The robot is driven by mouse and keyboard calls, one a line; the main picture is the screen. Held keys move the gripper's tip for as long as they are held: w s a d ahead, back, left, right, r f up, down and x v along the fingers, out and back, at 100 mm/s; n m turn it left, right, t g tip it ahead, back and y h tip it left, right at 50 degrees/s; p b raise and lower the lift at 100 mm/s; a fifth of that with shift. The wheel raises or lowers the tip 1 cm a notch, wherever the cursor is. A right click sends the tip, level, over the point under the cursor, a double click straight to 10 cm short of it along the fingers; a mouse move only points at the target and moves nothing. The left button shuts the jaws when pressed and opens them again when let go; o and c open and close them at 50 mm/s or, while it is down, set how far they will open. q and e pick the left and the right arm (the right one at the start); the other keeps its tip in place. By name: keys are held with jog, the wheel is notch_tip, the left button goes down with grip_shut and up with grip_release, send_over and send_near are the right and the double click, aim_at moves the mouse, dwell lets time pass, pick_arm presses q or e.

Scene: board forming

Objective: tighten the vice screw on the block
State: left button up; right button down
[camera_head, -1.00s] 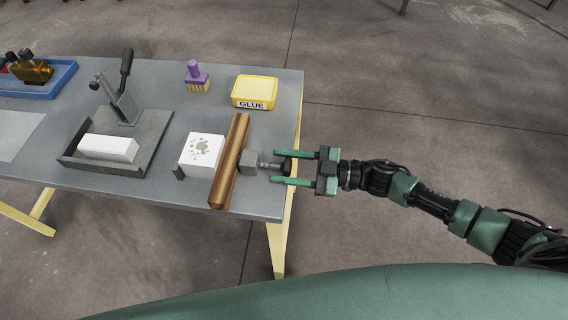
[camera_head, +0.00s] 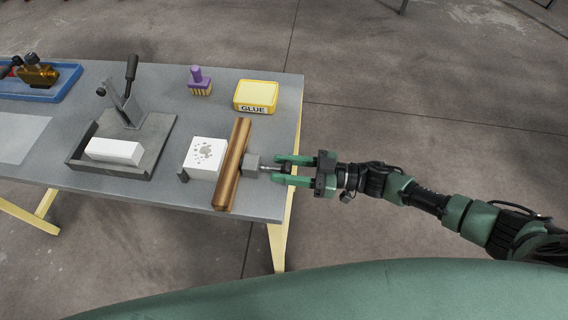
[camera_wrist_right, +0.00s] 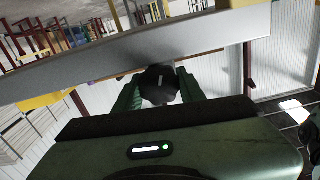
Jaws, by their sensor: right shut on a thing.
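The white block (camera_head: 207,155) with grey spots on top sits at the right part of the table, between a small grey stop (camera_head: 183,175) and the brown wooden bar (camera_head: 232,165). The vice screw (camera_head: 267,167) comes out of a grey housing (camera_head: 251,166) on the bar's right side. My right gripper (camera_head: 287,169) is shut on the dark screw knob, at the table's right edge. In the right wrist view the dark knob (camera_wrist_right: 160,84) sits between the green fingers. Whether the bar touches the block is hard to tell. My left gripper is not in view.
A grey press tray (camera_head: 160,160) with a white block (camera_head: 115,151) and upright lever stands to the left. A purple-handled brush (camera_head: 199,82) and a yellow glue box (camera_head: 256,95) stand behind. Floor right of the table is clear.

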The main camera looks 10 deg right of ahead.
jog(key=shift+m+p, duration=0.45)
jog(key=shift+m, duration=0.65)
jog(key=c, duration=1.1)
grip_release()
jog(key=shift+d, duration=0.1)
jog(key=b+v, duration=0.1)
jog(key=v, duration=0.7)
jog(key=shift+b, duration=0.35)
